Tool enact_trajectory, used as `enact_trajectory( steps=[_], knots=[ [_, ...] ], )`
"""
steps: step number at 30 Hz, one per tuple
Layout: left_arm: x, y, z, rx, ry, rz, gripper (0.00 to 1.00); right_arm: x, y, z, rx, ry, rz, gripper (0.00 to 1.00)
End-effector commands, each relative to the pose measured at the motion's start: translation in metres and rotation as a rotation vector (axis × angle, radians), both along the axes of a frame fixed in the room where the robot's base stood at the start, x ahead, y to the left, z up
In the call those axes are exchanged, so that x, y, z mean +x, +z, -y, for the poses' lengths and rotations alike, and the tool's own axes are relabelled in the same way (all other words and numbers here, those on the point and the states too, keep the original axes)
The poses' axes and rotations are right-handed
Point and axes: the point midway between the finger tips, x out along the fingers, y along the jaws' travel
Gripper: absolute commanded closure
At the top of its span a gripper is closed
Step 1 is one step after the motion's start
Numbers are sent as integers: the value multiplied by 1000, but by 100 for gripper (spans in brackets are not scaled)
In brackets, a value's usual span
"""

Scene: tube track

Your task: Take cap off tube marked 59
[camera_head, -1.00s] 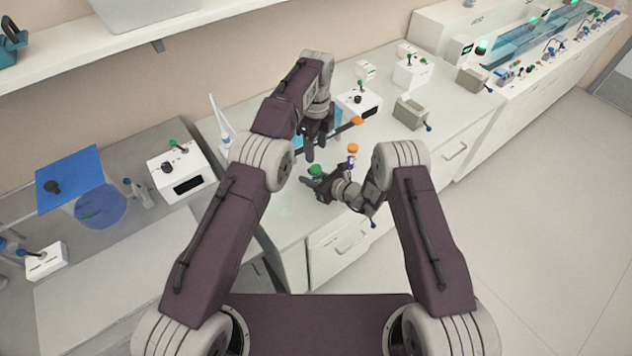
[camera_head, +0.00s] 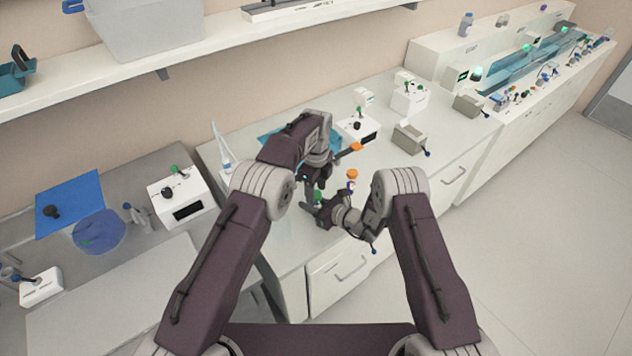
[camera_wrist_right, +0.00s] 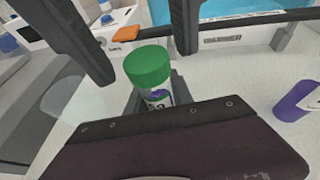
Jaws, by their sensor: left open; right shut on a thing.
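The tube (camera_wrist_right: 158,98) has a green cap (camera_wrist_right: 149,65) and a white label on which 59 partly shows. My right gripper (camera_wrist_right: 154,99) is shut on the tube below the cap and holds it roughly upright. In the head view the green cap (camera_head: 318,195) shows small between the two grippers. My left gripper (camera_wrist_right: 135,45) is open; its two dark fingers come down on either side above the cap, apart from it in the picture. In the head view my left gripper (camera_head: 313,183) is just above the right gripper (camera_head: 318,212).
An orange-capped tube (camera_head: 352,180) stands close to the right of my right gripper. A purple cylinder (camera_wrist_right: 297,100) lies at the right in the wrist view. White devices (camera_head: 358,130) stand farther back on the bench. The bench front edge is close below the grippers.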

Motion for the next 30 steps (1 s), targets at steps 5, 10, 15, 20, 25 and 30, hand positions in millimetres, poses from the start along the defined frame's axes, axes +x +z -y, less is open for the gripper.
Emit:
enact_trajectory(
  steps=[5, 10, 15, 20, 25, 30],
  knots=[
    [0, -7, 0, -1, 0, 1, 51, 0, 0, 0, -1, 0, -1, 100],
    [0, -7, 0, -1, 0, 1, 53, 0, 0, 0, -1, 0, -1, 100],
    [0, -7, 0, -1, 0, 1, 100, 0, 0, 0, -1, 0, -1, 100],
    [0, -7, 0, -1, 4, 1, 100, 0, 0, 0, -1, 0, -1, 100],
    [0, -6, 0, -1, 255, 1, 100, 0, 0, 0, -1, 0, -1, 100],
    [0, -6, 0, 0, 820, 0, 100, 0, 0, 0, -1, 0, -1, 100]
  ],
)
